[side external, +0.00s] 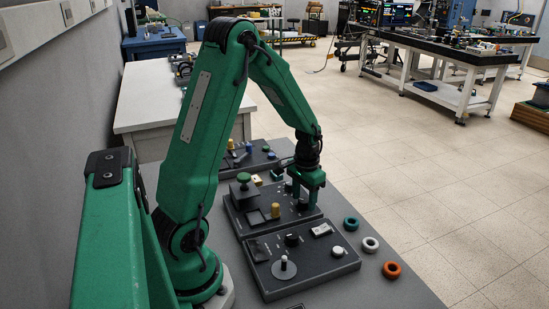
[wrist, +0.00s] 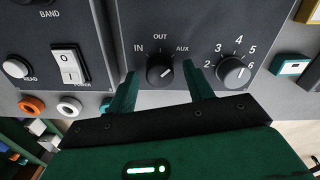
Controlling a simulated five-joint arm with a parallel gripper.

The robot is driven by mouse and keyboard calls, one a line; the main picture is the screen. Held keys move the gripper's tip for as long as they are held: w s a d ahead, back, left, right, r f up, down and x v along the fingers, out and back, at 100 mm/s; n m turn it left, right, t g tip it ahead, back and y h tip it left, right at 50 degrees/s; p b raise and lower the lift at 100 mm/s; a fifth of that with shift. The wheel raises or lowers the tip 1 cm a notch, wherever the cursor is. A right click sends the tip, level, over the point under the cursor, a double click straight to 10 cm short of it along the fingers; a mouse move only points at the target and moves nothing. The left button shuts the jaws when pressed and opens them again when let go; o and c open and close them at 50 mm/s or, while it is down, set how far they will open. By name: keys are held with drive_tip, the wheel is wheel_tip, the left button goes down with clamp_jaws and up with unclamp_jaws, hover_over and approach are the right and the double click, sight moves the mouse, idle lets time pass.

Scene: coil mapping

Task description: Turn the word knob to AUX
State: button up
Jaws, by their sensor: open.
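The word knob (wrist: 160,70) is a round black knob on a dark panel, with IN at its left, OUT above and AUX at its upper right. A small pale mark shows on its face, but I cannot tell for sure which word it points at. My gripper (wrist: 162,86) is open, one finger to the left of the knob and one to the right, with visible gaps on both sides. In the side view my gripper (side external: 305,197) points down over the far right part of the middle panel, where its fingers partly hide the knob.
A numbered knob (wrist: 233,70) stands close to the right finger. A white rocker switch (wrist: 69,64) is on the left panel. Green (side external: 351,224), white (side external: 370,244) and orange (side external: 392,270) rings lie along the bench's right side.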

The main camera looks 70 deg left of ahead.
sight(305, 201)
drive_tip(key=shift+r, duration=0.1)
drive_tip(key=shift+r, duration=3.8)
drive_tip(key=shift+d+r, duration=0.1)
drive_tip(key=shift+d+r, duration=0.15)
drive_tip(key=shift+r, duration=0.05)
drive_tip(key=s+d+r+m+t, duration=0.1)
drive_tip(key=s+d+r+t, duration=0.1)
drive_tip(key=s+d+r, duration=0.4)
drive_tip(key=s+d+r+m+t, duration=0.1)
drive_tip(key=s+d+r+t, duration=0.2)
drive_tip(key=s+d+r, duration=0.3)
drive_tip(key=shift+s+d+r+m+t, duration=0.2)
drive_tip(key=shift+d+m+t, duration=0.15)
drive_tip(key=shift+d, duration=1.75)
drive_tip(key=shift+w, duration=0.1)
